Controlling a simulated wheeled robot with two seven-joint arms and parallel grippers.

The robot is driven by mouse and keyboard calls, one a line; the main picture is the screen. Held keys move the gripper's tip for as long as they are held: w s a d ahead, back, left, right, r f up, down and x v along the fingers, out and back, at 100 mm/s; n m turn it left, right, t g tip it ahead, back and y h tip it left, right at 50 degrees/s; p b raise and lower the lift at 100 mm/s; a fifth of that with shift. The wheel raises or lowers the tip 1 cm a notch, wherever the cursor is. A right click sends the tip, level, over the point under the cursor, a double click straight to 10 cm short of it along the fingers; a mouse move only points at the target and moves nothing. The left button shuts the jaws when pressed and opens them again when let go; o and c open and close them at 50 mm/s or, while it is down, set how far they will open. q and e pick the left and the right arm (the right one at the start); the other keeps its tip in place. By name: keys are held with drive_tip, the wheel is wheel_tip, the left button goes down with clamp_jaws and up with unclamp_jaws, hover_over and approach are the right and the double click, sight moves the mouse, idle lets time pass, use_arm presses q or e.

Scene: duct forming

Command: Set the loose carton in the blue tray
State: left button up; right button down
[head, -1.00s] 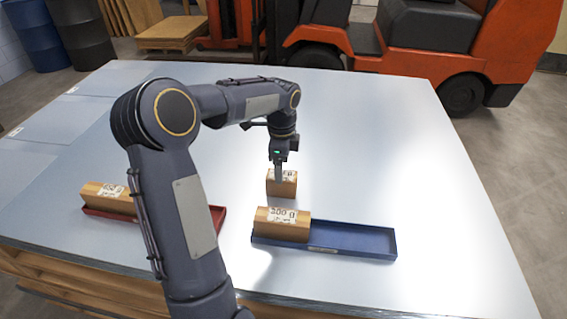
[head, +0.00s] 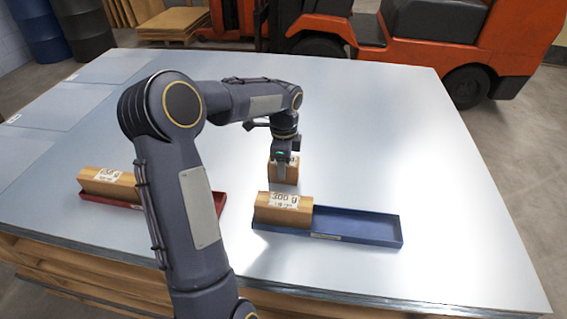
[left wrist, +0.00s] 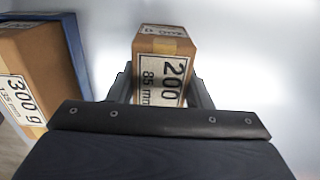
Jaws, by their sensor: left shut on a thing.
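The loose carton (head: 290,172) is a small brown box with a white label, standing on the table behind the blue tray. In the left wrist view the carton (left wrist: 160,62) reads 200 and 85 mm and sits between my fingers. My left gripper (head: 282,168) reaches down from above and is shut on it; the wrist view shows its fingers (left wrist: 160,90) on both sides. The blue tray (head: 360,227) lies nearer, with a 300 g carton (head: 283,210) in its left half and its right half empty. My right gripper is not in view.
A red tray (head: 217,200) with a brown carton (head: 108,183) lies to the left, partly hidden by my left arm. The metal-topped table (head: 400,130) is clear at right and behind. An orange forklift (head: 430,40) stands beyond the table.

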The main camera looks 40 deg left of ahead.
use_arm(q)
drive_tip(key=shift+c, duration=1.1)
drive_tip(key=shift+r, duration=0.15)
wheel_tip(320, 180, up, 9)
drive_tip(key=p, duration=0.8)
